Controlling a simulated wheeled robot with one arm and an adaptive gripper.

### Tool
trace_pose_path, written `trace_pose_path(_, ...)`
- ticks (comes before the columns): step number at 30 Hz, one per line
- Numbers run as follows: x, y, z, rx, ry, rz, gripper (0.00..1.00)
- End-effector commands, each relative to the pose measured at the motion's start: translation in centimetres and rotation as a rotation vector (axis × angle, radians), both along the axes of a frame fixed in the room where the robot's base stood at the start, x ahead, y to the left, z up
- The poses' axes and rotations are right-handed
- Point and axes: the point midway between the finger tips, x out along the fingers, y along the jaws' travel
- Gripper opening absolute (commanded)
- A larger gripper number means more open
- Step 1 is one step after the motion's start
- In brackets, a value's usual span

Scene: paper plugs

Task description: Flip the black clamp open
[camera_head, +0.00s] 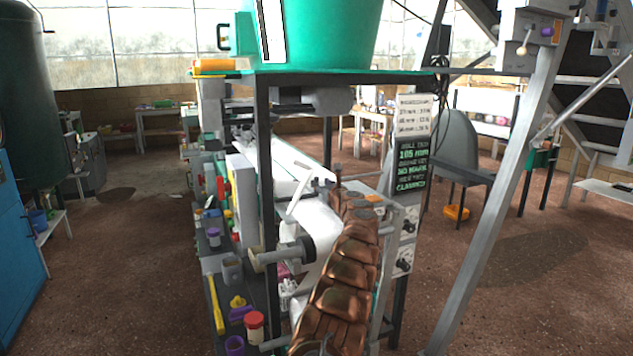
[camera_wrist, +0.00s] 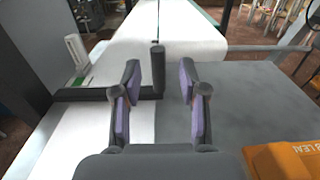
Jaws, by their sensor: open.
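The black clamp shows in the wrist view as a dark bar (camera_wrist: 95,94) running in from the left, with a short upright black post (camera_wrist: 158,72) at its right end. My gripper (camera_wrist: 158,84) is open, with one purple-padded finger on each side of the post. Gaps show on both sides, and I see no contact. The bar passes behind the left finger. In the head view my brown segmented arm reaches forward to the machine; the gripper and the clamp are too small or hidden to make out there.
A white sheet (camera_wrist: 185,28) runs beneath and beyond the clamp, with a grey surface (camera_wrist: 245,95) to the right. An orange labelled block (camera_wrist: 285,160) lies at lower right. In the head view, a cluttered shelf (camera_head: 214,290) stands left of the arm, and a sign panel (camera_head: 411,150) right.

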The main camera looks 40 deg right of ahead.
Motion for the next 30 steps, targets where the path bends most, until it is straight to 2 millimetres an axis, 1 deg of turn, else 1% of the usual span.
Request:
trace_pose_path(7,1.5,-0.5,-0.3,0.003,0.002,0.001,0.42)
trace_pose_path(13,2.6,-0.9,0.2,-0.005,0.003,-0.001,0.42)
trace_pose_path(18,3.4,-1.2,-0.1,-0.001,0.005,0.001,0.42)
trace_pose_path(24,3.9,-1.2,-0.1,0.001,0.001,0.004,0.42)
trace_pose_path(30,4.0,-1.3,-0.1,0.004,-0.001,0.003,0.42)
